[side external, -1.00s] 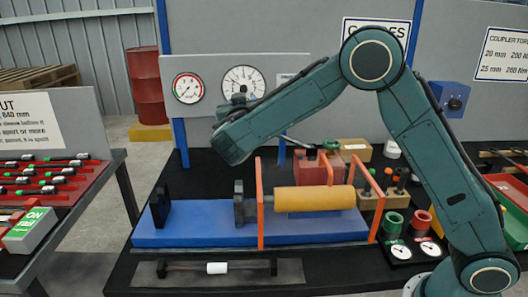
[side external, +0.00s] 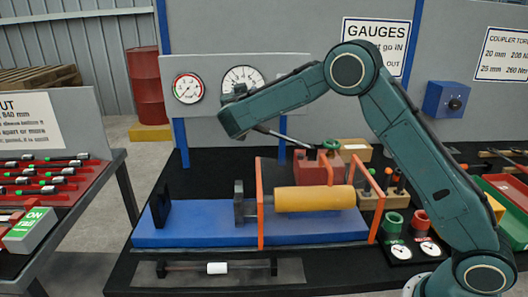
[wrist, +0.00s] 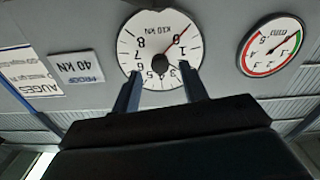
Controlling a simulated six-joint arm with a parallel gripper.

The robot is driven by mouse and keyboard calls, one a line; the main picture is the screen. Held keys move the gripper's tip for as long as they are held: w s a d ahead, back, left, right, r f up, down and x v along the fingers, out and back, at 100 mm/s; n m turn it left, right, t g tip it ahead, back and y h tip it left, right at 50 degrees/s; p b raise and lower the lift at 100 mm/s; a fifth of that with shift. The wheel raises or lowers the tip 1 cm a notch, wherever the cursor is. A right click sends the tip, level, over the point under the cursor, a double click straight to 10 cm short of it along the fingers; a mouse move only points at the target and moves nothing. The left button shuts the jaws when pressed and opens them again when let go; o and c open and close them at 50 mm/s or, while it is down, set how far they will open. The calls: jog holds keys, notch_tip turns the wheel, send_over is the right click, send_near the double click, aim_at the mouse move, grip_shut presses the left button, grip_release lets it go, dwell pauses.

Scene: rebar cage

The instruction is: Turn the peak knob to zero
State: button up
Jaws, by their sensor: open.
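A round white gauge marked x10 kN (side external: 243,76) is on the grey back panel. In the wrist view the same gauge (wrist: 147,45) appears upside down, with a red needle pointing to the upper right.
A smaller gauge with a red and green rim (side external: 187,88) is to the left on the panel. Below are the blue test bed (side external: 200,225), yellow cylinder (side external: 312,198) and red block (side external: 312,168).

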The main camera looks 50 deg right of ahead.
jog(key=shift+x, duration=2.2)
grip_shut()
